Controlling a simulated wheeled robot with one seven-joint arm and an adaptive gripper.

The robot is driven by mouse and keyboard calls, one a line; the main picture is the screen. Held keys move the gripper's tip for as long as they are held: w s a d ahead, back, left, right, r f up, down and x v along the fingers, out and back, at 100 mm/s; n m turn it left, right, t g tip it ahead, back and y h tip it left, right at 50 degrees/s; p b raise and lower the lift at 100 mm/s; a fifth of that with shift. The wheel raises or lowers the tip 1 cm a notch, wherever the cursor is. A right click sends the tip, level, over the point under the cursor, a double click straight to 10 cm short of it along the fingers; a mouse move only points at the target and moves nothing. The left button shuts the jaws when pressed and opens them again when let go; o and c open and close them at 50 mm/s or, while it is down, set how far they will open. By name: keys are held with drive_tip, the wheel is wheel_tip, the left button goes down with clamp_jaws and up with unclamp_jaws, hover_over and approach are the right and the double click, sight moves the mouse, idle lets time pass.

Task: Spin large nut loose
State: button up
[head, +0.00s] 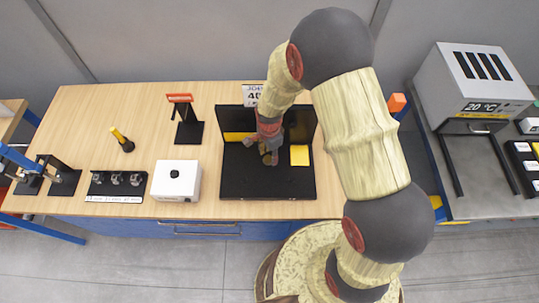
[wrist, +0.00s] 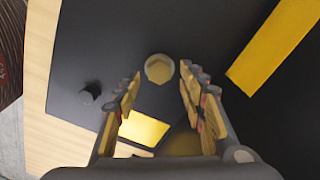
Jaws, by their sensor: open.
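The large nut (wrist: 159,68) is a brass-coloured hexagon on a pale round collar. It shows in the wrist view against the black board of the fixture (wrist: 85,50). My gripper (wrist: 160,73) is open, with one finger on each side of the nut in that view. There is visible space between the fingers and the nut, and I cannot tell how far off it is in depth. In the head view my gripper (head: 267,157) hangs over the black fixture (head: 268,187) on the workbench and hides the nut.
A small black knob (wrist: 90,93) sticks out left of the nut. A yellow block (head: 299,155) sits on the fixture at right, with an upright black panel behind. A white box (head: 176,181) and a socket rack (head: 117,185) stand to the left on the bench.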

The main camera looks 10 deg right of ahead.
drive_tip(key=shift+f, duration=0.35)
drive_tip(key=shift+c, duration=0.4)
clamp_jaws()
